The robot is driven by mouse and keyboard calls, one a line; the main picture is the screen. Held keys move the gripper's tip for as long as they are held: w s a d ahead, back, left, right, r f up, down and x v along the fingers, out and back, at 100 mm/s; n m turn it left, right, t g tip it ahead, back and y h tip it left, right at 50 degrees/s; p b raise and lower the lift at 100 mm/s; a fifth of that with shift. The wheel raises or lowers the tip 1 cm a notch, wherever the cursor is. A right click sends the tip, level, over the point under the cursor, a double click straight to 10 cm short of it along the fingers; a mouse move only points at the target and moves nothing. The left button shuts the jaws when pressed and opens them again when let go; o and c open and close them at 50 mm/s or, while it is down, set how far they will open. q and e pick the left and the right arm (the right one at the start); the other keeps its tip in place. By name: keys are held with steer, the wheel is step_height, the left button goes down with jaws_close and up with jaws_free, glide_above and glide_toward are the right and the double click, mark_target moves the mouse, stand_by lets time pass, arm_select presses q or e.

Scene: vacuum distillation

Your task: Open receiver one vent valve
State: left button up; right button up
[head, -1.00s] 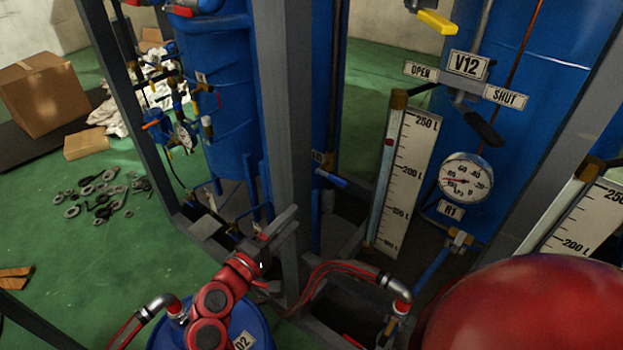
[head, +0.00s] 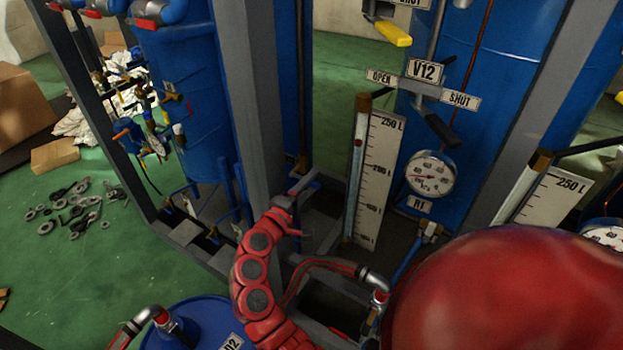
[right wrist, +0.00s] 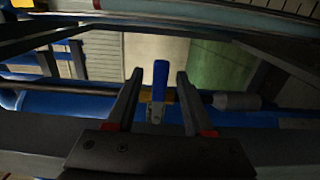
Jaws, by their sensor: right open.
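My right gripper (head: 306,184) is at the end of the red arm, beside the grey frame post. In the right wrist view its two fingers (right wrist: 160,73) are open, one on each side of a blue lever handle (right wrist: 160,80). A gap shows between the handle and each finger; whether they are level in depth is hard to tell. In the head view the gripper largely hides this handle. A V12 sign (head: 426,71) with OPEN and SHUT plates is on the right, with a black lever (head: 441,130) angled down below SHUT. My left gripper is out of view.
A grey post (head: 252,95) rises beside my right arm. A level gauge (head: 376,180) and a dial gauge (head: 431,175) labelled R1 stand to the right. A hose elbow (head: 372,281) is close to the arm. Green floor at left has loose rings (head: 62,206).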

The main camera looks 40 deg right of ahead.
steer(key=shift+w+d, duration=0.2)
steer(key=shift+d, duration=0.25)
jaws_close()
stand_by(1.2)
